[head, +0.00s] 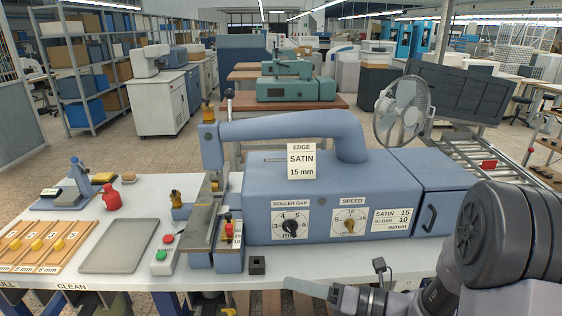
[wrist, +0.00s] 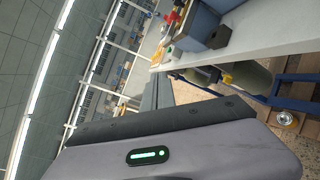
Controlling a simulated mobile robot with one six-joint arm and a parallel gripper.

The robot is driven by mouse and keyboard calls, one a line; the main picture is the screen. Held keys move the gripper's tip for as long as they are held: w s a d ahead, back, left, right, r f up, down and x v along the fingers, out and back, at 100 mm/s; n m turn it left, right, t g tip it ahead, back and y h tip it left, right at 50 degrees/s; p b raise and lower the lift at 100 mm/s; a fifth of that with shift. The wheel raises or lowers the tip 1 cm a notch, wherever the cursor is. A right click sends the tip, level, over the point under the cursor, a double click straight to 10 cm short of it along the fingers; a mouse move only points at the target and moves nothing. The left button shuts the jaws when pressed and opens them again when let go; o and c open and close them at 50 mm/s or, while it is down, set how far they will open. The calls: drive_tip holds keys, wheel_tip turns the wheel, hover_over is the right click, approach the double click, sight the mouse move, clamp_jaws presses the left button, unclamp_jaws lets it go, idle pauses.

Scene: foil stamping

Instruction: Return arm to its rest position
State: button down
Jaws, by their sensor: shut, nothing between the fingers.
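My arm comes in from the lower right of the head view, in front of the blue stamping machine (head: 345,190). My gripper (head: 292,284) points left near the front edge of the white table (head: 205,293). It is shut and empty, and touches nothing that I can see. In the wrist view my gripper (wrist: 158,94) shows as dark fingers beyond its grey body with a green light. The white table edge (wrist: 262,42) runs slanted at the upper right there.
The machine carries a roller gap dial (head: 289,226) and a speed dial (head: 349,226). A start/stop box (head: 164,252), a grey tray (head: 119,245) and wooden boards (head: 40,246) lie to the left. A small black block (head: 257,265) sits near the front edge. A fan (head: 402,112) stands behind.

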drive_tip(key=s+a+r+n+g+h, duration=0.2)
drive_tip(key=s+n+g, duration=0.1)
drive_tip(key=s+n, duration=0.4)
drive_tip(key=s+a+r+n+g+h, duration=0.1)
drive_tip(key=s+a+n+g+h, duration=0.15)
drive_tip(key=s+n, duration=0.4)
drive_tip(key=s+d+r+n+t+h, duration=0.2)
drive_tip(key=d+n+h, duration=0.2)
drive_tip(key=n, duration=0.3)
drive_tip(key=s+d+r+n+t+h, duration=0.2)
drive_tip(key=d+n+h, duration=0.3)
drive_tip(key=n, duration=0.3)
drive_tip(key=shift+s+d+r, duration=0.15)
drive_tip(key=shift+s+d, duration=0.3)
drive_tip(key=shift+d, duration=0.2)
